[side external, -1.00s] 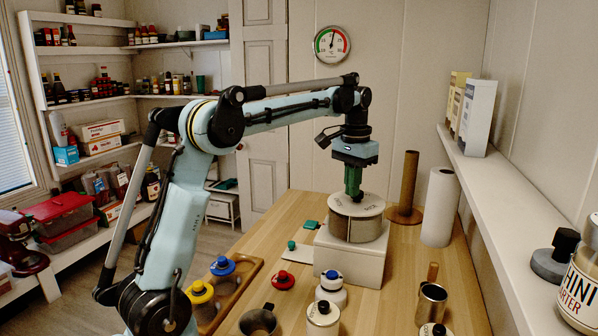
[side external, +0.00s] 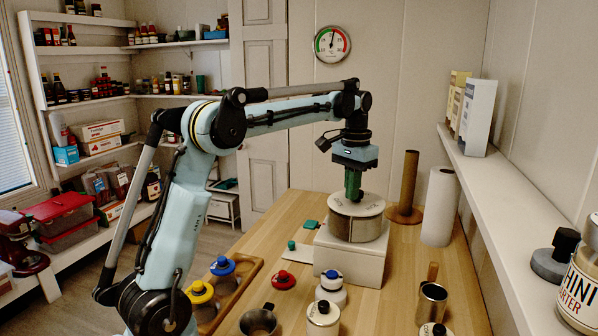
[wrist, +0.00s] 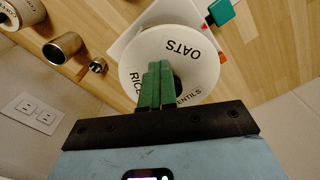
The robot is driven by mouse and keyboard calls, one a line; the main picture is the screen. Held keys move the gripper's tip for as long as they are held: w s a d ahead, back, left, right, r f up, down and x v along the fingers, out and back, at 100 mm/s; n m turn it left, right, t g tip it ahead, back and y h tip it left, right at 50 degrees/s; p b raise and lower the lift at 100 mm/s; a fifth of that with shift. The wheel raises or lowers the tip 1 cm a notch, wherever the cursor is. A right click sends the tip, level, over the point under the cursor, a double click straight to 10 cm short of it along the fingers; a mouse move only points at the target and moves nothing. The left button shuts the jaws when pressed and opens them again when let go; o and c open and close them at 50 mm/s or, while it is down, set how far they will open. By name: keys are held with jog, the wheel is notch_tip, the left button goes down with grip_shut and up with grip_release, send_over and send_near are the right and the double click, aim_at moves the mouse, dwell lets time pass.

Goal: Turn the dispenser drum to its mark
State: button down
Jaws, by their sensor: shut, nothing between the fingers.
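The dispenser drum (side external: 358,225) is a round metal-sided drum with a white top, standing on a white block (side external: 345,262). In the wrist view its white top (wrist: 150,48) carries the words OATS, RICE and LENTILS around a dark centre. A small orange-red mark (wrist: 222,58) shows at its rim. My gripper (side external: 353,196) points down over the drum's top. Its green fingers (wrist: 158,66) are shut together with nothing between them. They hide part of the top; I cannot tell whether they touch it.
Lidded jars, including a white one with a blue cap (side external: 331,287), and a metal cup (side external: 431,304) stand in front. A teal block (side external: 310,224) lies left.

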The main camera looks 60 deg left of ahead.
jog(key=shift+a, duration=0.4)
jog(key=shift+s+d, duration=0.1)
jog(key=shift+s, duration=0.25)
notch_tip(320, 180, up, 6)
dwell(0.5)
jog(key=shift+s+d, duration=0.1)
